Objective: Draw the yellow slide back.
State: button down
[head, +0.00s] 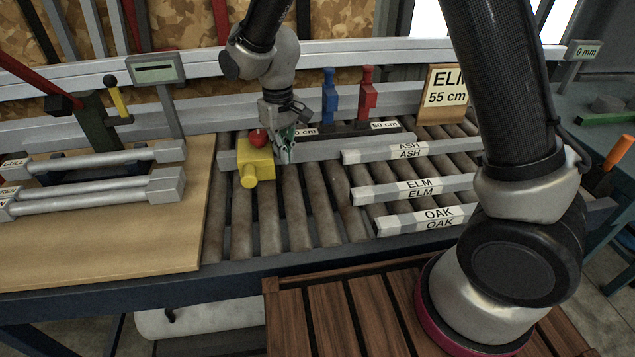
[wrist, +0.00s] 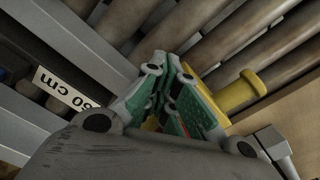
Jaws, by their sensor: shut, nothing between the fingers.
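The yellow slide (head: 258,165) sits on a grey rail above the rollers, left of centre. It is a block with a round stub pointing to the front and a red knob (head: 258,138) on top. My gripper (head: 287,155) points down just to the right of the slide, close beside it. In the wrist view the slide (wrist: 238,94) shows to the right of and partly behind my shut, empty green-padded fingers (wrist: 165,80). Whether they touch the slide I cannot tell.
A blue stop (head: 329,95) and a red stop (head: 367,93) stand behind on the scale rail. Bars labelled ASH (head: 395,152), ELM (head: 415,188) and OAK (head: 425,219) lie to the right. A wooden board (head: 110,235) lies left. Bare rollers (head: 300,215) are in front.

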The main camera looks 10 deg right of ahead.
notch_tip(320, 180, up, 8)
jog(key=d, duration=0.2)
jog(key=shift+f, duration=0.15)
dwell(0.6)
dwell(0.3)
